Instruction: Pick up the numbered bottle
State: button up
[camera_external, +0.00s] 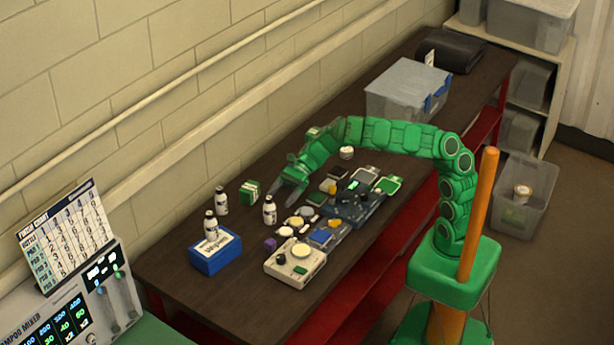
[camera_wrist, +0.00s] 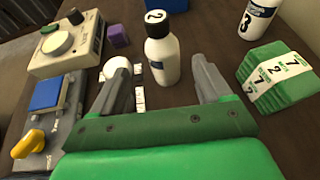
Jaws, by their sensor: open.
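A white bottle with a black cap marked 2 (camera_wrist: 163,60) stands upright, just beyond and between my fingertips in the wrist view. It also shows in the external view (camera_external: 269,211), just ahead of my gripper (camera_external: 286,193). My gripper is open and empty, its two grey fingers apart in the wrist view (camera_wrist: 162,78). A second white bottle marked 3 (camera_wrist: 257,18) is at the upper right of the wrist view and stands farther back on the table (camera_external: 221,202). A third bottle (camera_external: 211,226) stands on a blue box (camera_external: 215,258); its number is not readable.
A green block with white labels (camera_wrist: 277,77) lies right of bottle 2 in the wrist view. A beige device (camera_external: 294,265), a purple cube (camera_external: 270,243) and grey units with knobs crowd the left of the wrist view. A clear bin (camera_external: 400,92) stands farther along the table.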

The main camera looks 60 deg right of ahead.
aim_at(271, 209)
jog(key=shift+w+x, duration=0.2)
jog(key=shift+x, duration=3.25)
jog(key=c, duration=1.1)
